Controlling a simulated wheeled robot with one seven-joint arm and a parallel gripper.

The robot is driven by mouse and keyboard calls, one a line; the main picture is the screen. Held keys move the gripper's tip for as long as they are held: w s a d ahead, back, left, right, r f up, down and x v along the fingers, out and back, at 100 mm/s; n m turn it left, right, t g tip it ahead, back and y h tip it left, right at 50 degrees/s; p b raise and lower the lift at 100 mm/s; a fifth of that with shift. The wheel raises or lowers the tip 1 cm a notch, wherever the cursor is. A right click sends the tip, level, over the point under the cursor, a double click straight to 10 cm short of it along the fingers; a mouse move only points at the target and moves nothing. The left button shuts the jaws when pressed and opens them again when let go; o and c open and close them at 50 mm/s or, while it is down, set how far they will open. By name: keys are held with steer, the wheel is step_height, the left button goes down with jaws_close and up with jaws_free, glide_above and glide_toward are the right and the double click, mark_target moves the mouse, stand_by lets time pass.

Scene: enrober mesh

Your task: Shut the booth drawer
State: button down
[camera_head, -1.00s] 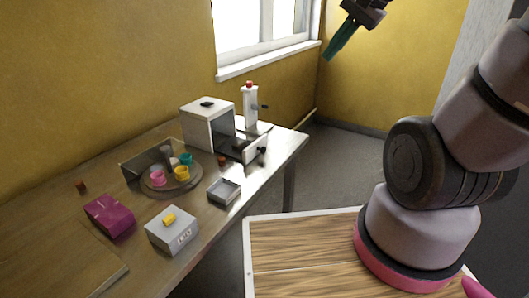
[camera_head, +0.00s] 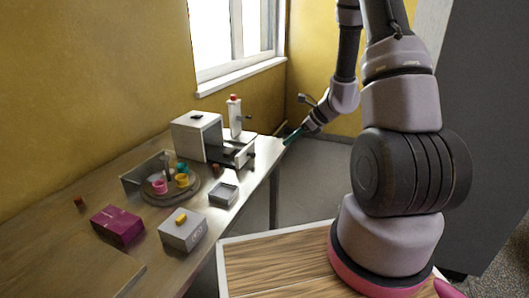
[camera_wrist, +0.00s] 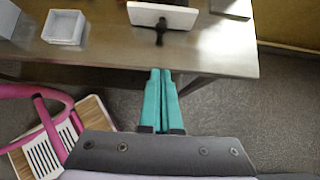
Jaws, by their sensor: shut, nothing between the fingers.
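The booth (camera_head: 197,134) is a white box with an open front near the back of the table. Its drawer (camera_head: 243,156) stands pulled out, with a white front panel and a dark knob. In the wrist view the drawer front (camera_wrist: 162,16) and its dark handle (camera_wrist: 160,36) show at the top centre. My gripper (camera_head: 289,139) has teal fingers, shut and empty, to the right of the drawer near the table's right end. In the wrist view the fingertips (camera_wrist: 160,72) lie just short of the table edge, below the handle and apart from it.
A white dispenser with a red top (camera_head: 235,115) stands behind the drawer. A grey tray (camera_head: 223,194), a round turntable (camera_head: 158,196) with coloured cups, a grey box with a yellow top (camera_head: 183,232) and a magenta box (camera_head: 118,225) stand leftward. Floor right of the table is clear.

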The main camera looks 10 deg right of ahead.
mark_target(228, 150)
steer(key=x, duration=0.4)
steer(key=a+r+x, duration=0.1)
steer(key=x, duration=0.7)
steer(key=shift+w+a+r, duration=0.15)
steer(key=shift+w+r, duration=0.05)
steer(key=shift+w, duration=0.2)
steer(key=shift+w+a, duration=0.3)
steer(key=shift+a, duration=0.1)
steer(key=w+a, duration=0.2)
steer(key=a, duration=0.1)
steer(key=w+a, duration=0.3)
steer(key=a, duration=0.1)
steer(key=w+a, duration=0.3)
steer(key=a, duration=0.1)
steer(key=shift+w+a, duration=0.1)
steer(key=shift+w+a+r, duration=0.1)
steer(key=shift+w+a, duration=0.05)
steer(key=shift+a, duration=0.1)
